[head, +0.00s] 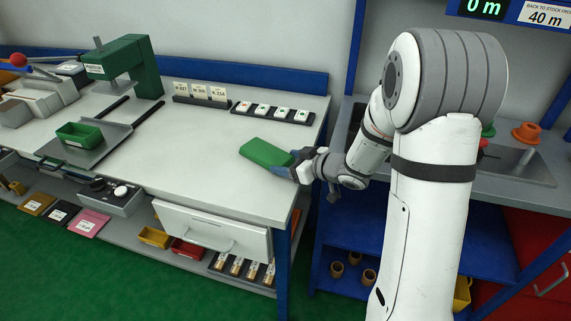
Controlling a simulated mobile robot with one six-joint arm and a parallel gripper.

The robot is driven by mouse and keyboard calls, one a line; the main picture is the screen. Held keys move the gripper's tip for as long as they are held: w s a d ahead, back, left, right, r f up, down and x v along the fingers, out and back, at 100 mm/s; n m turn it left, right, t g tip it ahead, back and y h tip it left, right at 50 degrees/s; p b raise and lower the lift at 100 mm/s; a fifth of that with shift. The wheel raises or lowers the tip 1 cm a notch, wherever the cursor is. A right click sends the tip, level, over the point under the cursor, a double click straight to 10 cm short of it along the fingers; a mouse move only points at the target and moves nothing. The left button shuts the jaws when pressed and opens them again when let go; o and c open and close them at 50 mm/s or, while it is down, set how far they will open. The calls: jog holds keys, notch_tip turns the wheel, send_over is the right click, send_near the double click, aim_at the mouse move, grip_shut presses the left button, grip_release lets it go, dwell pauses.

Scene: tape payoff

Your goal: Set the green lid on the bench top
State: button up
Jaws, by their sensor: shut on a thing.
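The green lid (266,152) is a flat green slab over the right part of the white bench top (195,150). My gripper (293,168) is shut on the lid's right end. The lid looks roughly level, tilted slightly; I cannot tell whether it touches the bench top or hangs a little above it. My gripper's fingers are partly hidden by its own wrist.
A black strip with several small white items (273,112) and a card holder (201,93) stand behind the lid. A green press (126,65) and a green tray (79,134) on a plate are at left. The bench middle is clear.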

jog(key=shift+f, duration=0.1)
jog(key=shift+f, duration=0.15)
jog(key=o, duration=1)
